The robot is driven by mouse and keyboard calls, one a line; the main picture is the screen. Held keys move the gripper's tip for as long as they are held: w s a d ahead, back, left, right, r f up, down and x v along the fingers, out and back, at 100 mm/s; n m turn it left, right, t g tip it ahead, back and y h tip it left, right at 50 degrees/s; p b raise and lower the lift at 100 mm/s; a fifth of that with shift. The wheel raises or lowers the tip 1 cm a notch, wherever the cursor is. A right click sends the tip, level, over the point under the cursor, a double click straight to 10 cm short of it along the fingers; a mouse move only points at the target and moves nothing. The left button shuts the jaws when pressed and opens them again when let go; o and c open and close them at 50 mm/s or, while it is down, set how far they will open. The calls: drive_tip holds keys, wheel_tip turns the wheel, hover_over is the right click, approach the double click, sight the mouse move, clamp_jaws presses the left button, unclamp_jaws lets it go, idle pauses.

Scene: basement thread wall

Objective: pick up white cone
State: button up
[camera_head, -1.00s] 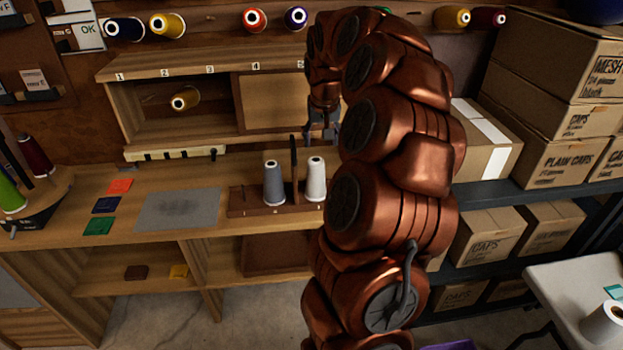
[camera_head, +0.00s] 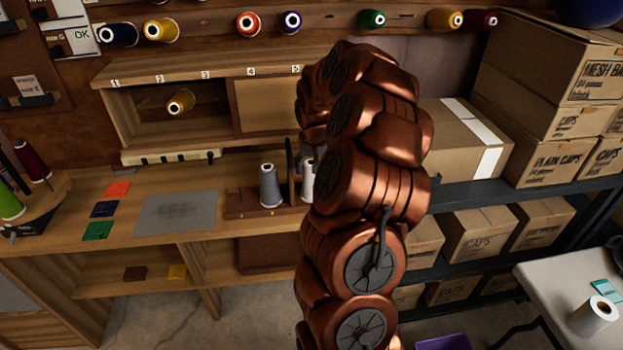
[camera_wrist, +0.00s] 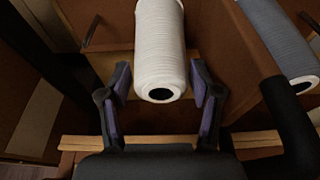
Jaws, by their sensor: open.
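The white cone (camera_head: 307,180) stands upright on a wooden rack (camera_head: 243,208) on the workbench, partly hidden behind my arm in the head view. In the wrist view the white cone (camera_wrist: 160,50) fills the top middle. My gripper (camera_wrist: 160,82) is open there, one finger on each side of the cone's near end. I cannot tell whether a finger touches it.
A grey cone (camera_head: 269,186) stands left of the white cone, and a dark upright post (camera_head: 291,170) stands between them. Cardboard boxes (camera_head: 455,140) fill the right shelves. A grey mat (camera_head: 176,211) lies on the bench. A white roll (camera_head: 594,314) sits on a side table.

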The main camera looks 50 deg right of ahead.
drive_tip(key=shift+x, duration=0.85)
drive_tip(key=shift+c, duration=0.2)
drive_tip(key=c, duration=1.1)
wheel_tip(320, 180, up, 18)
drive_tip(key=b, duration=0.3)
